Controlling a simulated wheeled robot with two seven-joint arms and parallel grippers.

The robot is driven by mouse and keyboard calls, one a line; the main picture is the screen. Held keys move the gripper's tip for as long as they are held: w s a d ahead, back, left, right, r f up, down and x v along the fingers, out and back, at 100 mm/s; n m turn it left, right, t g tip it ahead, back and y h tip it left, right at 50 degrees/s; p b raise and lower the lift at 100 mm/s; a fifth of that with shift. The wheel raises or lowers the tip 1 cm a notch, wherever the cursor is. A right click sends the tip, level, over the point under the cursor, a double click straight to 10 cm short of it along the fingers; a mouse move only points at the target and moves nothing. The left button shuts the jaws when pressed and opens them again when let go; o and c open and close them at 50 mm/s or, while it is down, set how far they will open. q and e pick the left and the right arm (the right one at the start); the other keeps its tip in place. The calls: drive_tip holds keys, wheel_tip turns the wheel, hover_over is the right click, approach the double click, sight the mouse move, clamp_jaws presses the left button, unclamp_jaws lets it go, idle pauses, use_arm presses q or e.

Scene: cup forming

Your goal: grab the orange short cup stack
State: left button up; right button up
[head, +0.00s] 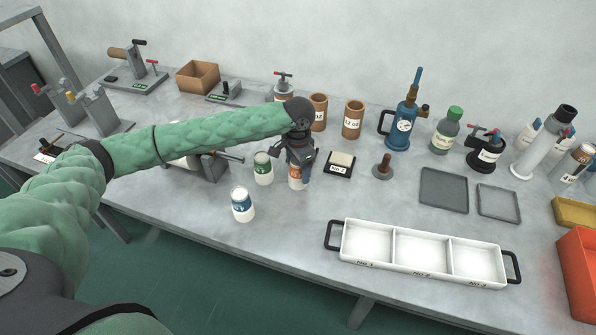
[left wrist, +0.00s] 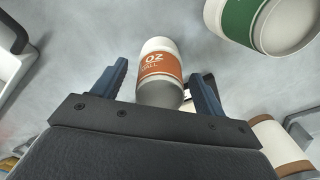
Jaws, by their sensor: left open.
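In the left wrist view, the orange stack (left wrist: 160,66) stands between the two blue fingers. My left gripper (head: 300,168) is above and around the upper part of the stack in the head view. My left gripper (left wrist: 158,80) is open, with a gap visible between each finger and the stack. The gripper hides the stack's top in the head view. My right gripper is not in view.
A green-banded cup stack (head: 263,168) stands close to the left, and a blue-banded one (head: 242,204) stands nearer the front. A black scale-like block (head: 339,165) is to the right. A white three-compartment tray (head: 420,255) lies at front right. The table between has free room.

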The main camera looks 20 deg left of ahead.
use_arm(q)
drive_tip(key=c, duration=1.1)
drive_tip(key=shift+o, duration=0.2)
drive_tip(key=shift+r, duration=0.15)
